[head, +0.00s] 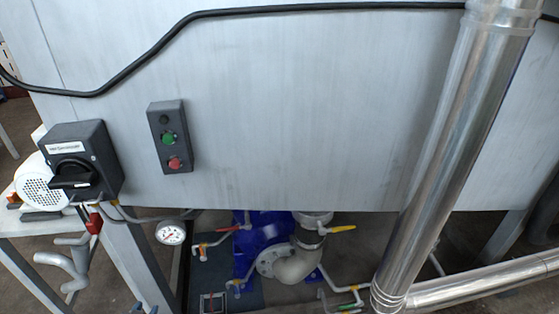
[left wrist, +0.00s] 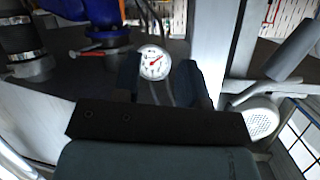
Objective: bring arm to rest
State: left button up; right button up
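My left gripper (left wrist: 162,80) shows in the left wrist view, with its two dark fingers apart and nothing held between them. A round white pressure gauge (left wrist: 154,62) with a red needle appears in the gap between the fingers; it looks to be beyond them, but I cannot tell how far. In the head view the gauge (head: 171,232) hangs below the lower edge of the grey panel. I cannot make out either gripper in the head view. My right gripper is in neither view.
The large grey panel (head: 300,110) carries a box with green and red buttons (head: 170,137) and a black rotary switch (head: 78,165). A blue pump (head: 262,240) and valve handles lie below. A shiny metal pipe (head: 450,150) crosses the right side. A grey post (left wrist: 213,45) stands beside the gauge.

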pick_arm(q)
jog(key=w+a+r+m, duration=0.15)
jog(key=a+r, duration=0.25)
jog(key=a, duration=0.4)
jog(key=w+a+r+m, duration=0.1)
jog(key=a+r+m, duration=0.25)
jog(key=a, duration=0.45)
jog(key=s+d+m+g+h, duration=0.1)
jog(key=s+d+g+h, duration=0.1)
jog(key=s+d, duration=0.9)
jog(key=s+d+g+h, duration=0.2)
jog(key=s+d, duration=0.5)
jog(key=d, duration=0.7)
jog(key=d+r+n+t, duration=0.15)
jog(key=d+n, duration=0.35)
jog(key=d, duration=0.9)
notch_tip(320, 180, up, 15)
jog(key=a+p, duration=0.2)
jog(key=p, duration=1.5)
jog(key=shift+f, duration=0.15)
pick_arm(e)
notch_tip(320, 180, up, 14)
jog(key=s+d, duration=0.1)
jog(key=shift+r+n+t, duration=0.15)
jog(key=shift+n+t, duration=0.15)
